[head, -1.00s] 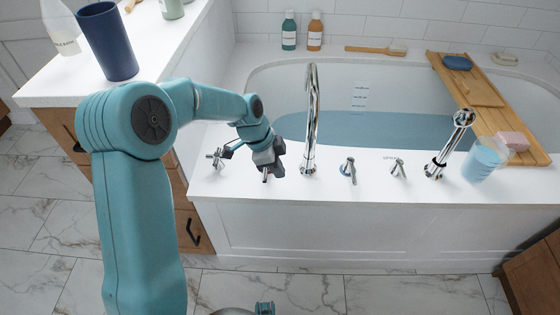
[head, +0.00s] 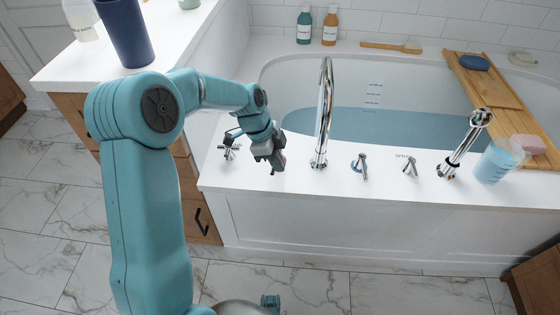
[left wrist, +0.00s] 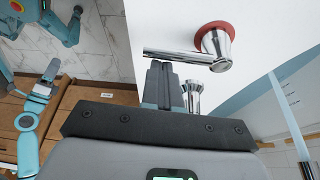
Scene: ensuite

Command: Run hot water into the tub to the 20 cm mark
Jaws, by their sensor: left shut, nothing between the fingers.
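The white tub (head: 270,72) holds blue water (head: 430,128), its surface just below most of the small marks (head: 374,92) on the far wall; their figures are too small to read. My left gripper (head: 278,166) is shut and empty. Its fingertips (left wrist: 165,72) are right by the lever's free end; I cannot tell whether they touch.
A wooden tray (head: 490,85) spans the tub.

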